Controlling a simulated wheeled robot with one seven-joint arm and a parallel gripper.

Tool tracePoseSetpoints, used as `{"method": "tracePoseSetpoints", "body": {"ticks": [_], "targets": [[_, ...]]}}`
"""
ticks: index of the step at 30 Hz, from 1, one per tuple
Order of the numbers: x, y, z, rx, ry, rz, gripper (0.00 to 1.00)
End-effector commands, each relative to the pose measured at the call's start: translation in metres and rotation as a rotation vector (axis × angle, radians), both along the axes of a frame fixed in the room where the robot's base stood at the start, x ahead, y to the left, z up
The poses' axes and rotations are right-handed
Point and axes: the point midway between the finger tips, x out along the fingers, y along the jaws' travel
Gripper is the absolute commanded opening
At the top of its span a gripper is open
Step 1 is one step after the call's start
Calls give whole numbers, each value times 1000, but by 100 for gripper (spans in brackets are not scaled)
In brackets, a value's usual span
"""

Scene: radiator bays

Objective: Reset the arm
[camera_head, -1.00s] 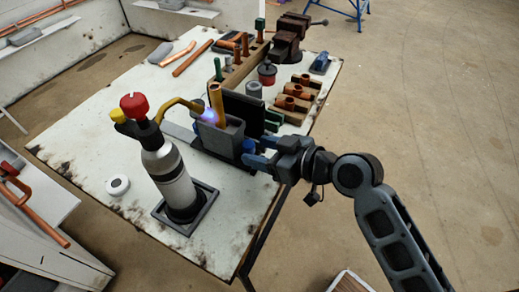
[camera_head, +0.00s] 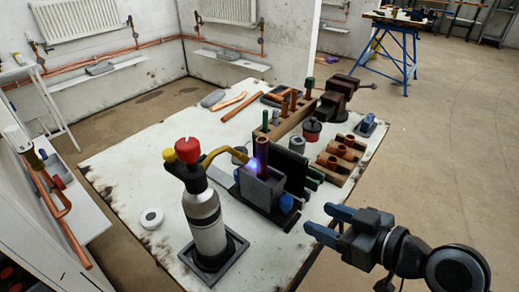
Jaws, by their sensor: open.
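A torch with a grey cylinder (camera_head: 205,220), red knob and yellow knob stands upright in a dark square tray (camera_head: 236,250). Its brass nozzle (camera_head: 216,153) points at the pipe, and a bluish-violet glow shows there.
A white round disc (camera_head: 151,218) lies at left. Open floor (camera_head: 440,160) is on the right.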

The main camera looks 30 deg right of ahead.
Motion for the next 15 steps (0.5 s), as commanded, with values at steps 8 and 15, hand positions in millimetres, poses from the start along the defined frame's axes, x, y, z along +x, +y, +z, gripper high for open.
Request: {"method": "tracePoseSetpoints", "body": {"ticks": [8, 15], "targets": [[-8, 2, -6, 0, 13, -21, 57], [-63, 15, -32, -12, 48, -154, 57]]}}
